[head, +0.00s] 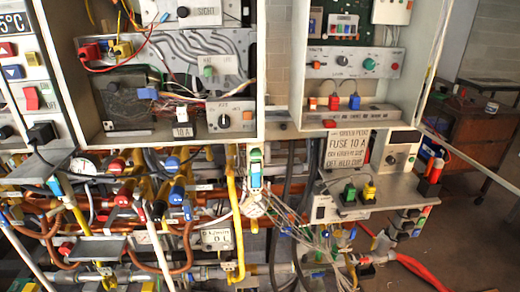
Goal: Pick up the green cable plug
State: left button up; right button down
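A small green plug (349,192) stands on a grey metal shelf (392,191) at the right, below the right-hand open cabinet. A yellow plug (369,190) stands right beside it, on its right. The picture is too small to tell how the green plug is seated or where its cable runs. Neither of my grippers shows in the head view.
A white sign reading FUSE 10 A (347,150) is behind the plugs. Red cylinders (433,172) stand at the shelf's right end. Loose thin wires (312,235) hang below left. Dense pipes and valves fill the left. Open floor (465,240) lies at the right.

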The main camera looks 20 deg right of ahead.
aim_at(349, 190)
jog(key=z, duration=1.2)
